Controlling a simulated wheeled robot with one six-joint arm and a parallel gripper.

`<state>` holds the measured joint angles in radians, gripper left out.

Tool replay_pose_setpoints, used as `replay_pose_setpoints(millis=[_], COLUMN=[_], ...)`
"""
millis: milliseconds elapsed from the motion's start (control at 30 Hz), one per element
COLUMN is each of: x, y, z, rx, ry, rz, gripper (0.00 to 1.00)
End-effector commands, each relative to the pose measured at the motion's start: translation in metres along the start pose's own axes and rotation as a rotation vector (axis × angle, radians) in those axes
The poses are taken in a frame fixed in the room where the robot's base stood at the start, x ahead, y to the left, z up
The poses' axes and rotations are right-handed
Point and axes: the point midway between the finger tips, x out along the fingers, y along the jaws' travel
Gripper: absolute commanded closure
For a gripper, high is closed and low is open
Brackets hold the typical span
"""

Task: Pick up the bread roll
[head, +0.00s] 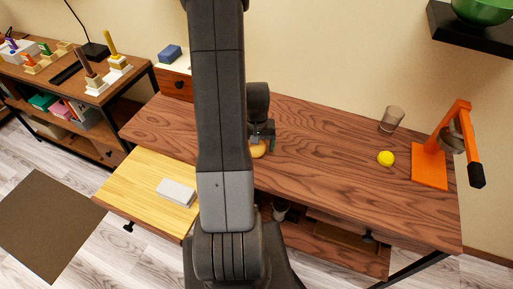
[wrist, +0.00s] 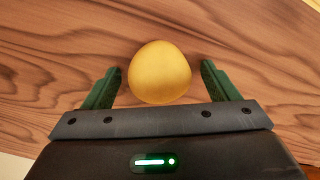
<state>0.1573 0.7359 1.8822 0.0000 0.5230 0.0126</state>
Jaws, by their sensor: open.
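The bread roll (wrist: 160,72) is round and golden-yellow and rests on the dark wood-grain desk. In the wrist view it lies between the two green fingers of my gripper (wrist: 161,85), with a gap on each side. The fingers are open and do not touch it. In the head view my gripper (head: 262,135) is low over the desk, and the roll (head: 258,150) shows just below it, partly hidden by my arm and gripper.
The desk (head: 330,170) also holds a yellow ball (head: 386,158), a cup (head: 392,118) and an orange press (head: 432,165) at the right. A black shelf (head: 470,35) with a green bowl hangs upper right.

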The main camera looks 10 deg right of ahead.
Motion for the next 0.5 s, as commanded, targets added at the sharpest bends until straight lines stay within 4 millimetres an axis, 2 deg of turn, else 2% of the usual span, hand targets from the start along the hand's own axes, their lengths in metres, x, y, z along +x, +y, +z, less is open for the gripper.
replay_pose_setpoints(millis=[33, 267, 500], x=[0.0, -0.0001, -0.0005], y=[0.0, 0.0, 0.0], z=[0.0, 0.0, -0.0001], rx=[0.0, 0.0, 0.0], ry=[0.0, 0.0, 0.0], rz=[0.0, 0.0, 0.0], gripper=[0.21, 0.66, 0.67])
